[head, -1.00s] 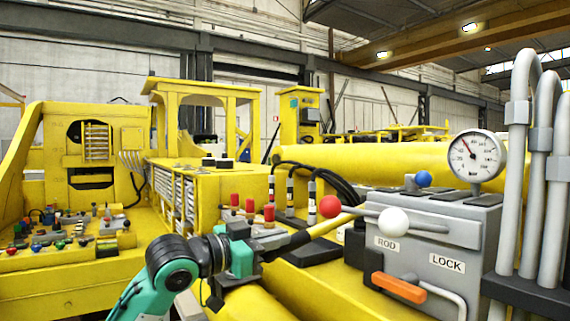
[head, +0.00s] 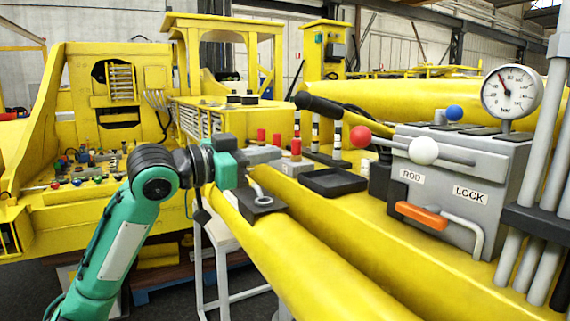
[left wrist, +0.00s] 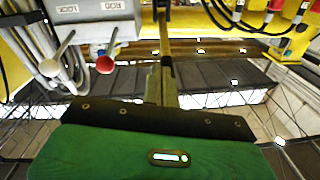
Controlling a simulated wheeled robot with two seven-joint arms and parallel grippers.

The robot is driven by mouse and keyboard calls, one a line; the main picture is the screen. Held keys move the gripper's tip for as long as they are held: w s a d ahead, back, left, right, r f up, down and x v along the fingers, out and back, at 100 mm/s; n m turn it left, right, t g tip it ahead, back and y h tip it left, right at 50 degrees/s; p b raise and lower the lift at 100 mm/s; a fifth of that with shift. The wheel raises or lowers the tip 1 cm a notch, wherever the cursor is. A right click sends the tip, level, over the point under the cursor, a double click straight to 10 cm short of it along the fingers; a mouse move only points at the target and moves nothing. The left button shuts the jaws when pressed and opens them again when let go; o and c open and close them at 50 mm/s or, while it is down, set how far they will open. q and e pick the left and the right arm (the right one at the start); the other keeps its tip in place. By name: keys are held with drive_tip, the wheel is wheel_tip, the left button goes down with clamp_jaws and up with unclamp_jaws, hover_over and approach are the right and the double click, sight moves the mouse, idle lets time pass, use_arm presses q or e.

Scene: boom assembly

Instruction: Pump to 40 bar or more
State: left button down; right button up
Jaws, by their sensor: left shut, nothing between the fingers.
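The pressure gauge (head: 511,91) stands on the grey pump box (head: 470,165) at the right. Its needle points up and left; the figures are too small to read surely. The pump lever's black grip (head: 318,104) points up and left, behind the red ball knob (head: 360,137). My left gripper (head: 246,172) is left of and below the grip, apart from it in the head view. It is shut and empty; its fingertips are hard to make out there. The wrist view shows a long bar (left wrist: 182,40) ahead of the gripper. My right gripper is not in view.
The box carries a white ball knob (head: 423,151), a blue knob (head: 455,112) and an orange handle (head: 421,216). Red-capped parts (head: 296,147) and a black tray (head: 332,182) lie between gripper and box. Grey pipes (head: 555,150) stand at the right edge.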

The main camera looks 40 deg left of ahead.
use_arm(q)
drive_tip(key=shift+v, duration=0.85)
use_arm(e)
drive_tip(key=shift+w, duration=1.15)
use_arm(q)
drive_tip(key=shift+r, duration=0.1)
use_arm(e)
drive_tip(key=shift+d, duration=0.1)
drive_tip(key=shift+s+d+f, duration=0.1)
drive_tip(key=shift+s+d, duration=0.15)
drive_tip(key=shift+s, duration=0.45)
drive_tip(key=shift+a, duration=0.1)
